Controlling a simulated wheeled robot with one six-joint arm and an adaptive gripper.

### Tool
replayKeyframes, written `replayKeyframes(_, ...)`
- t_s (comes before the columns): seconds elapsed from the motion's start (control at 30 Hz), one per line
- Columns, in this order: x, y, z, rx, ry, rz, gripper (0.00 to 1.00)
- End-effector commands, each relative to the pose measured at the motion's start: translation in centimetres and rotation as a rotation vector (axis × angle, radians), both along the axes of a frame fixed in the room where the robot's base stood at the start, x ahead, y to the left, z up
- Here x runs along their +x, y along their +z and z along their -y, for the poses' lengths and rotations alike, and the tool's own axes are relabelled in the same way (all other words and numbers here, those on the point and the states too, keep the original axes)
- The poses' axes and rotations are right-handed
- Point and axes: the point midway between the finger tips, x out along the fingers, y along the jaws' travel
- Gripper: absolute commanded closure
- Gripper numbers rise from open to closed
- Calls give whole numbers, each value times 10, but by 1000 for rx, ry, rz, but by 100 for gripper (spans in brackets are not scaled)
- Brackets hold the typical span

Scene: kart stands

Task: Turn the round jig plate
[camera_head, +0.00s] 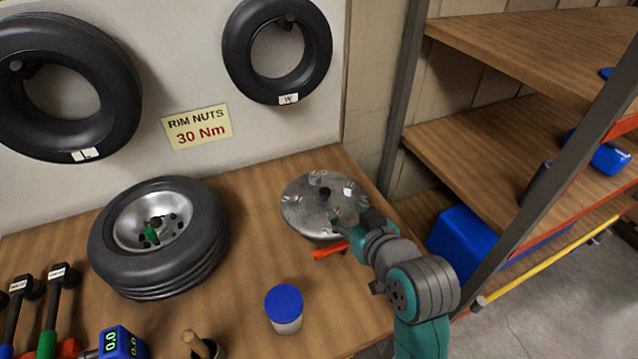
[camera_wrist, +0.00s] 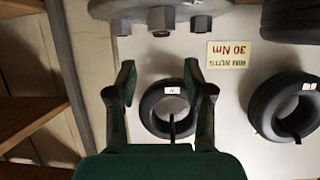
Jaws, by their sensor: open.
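The round jig plate (camera_head: 305,212) is a grey metal disc at the back right of the wooden bench, with a dark centre knob and several metal nuts or posts around its face. My gripper (camera_head: 348,220) is at the plate's right front edge, partly covering it. In the wrist view the plate's edge (camera_wrist: 105,8) crosses the top, with nuts showing below it. My gripper (camera_wrist: 158,80) is open there, its two green fingers apart with nothing between them. I cannot tell whether a finger touches the plate. A red bar (camera_head: 328,250) sticks out by the plate's front edge.
A wheel with a tyre (camera_head: 205,235) lies at the left of the bench. A blue-lidded jar (camera_head: 285,305) stands in front of the plate. Tools (camera_head: 50,320) are at the front left. A shelf rack (camera_head: 480,170) rises at the right. Tyres hang on the wall.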

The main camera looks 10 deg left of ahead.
Motion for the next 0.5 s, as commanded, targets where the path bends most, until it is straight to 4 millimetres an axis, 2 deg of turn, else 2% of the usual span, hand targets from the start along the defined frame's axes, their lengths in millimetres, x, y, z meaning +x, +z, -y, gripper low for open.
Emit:
replayKeyframes(0.23,15,-4,-11,-2,6,-2,48)
replayKeyframes(0.5,52,-23,-34,-2,5,-3,48)
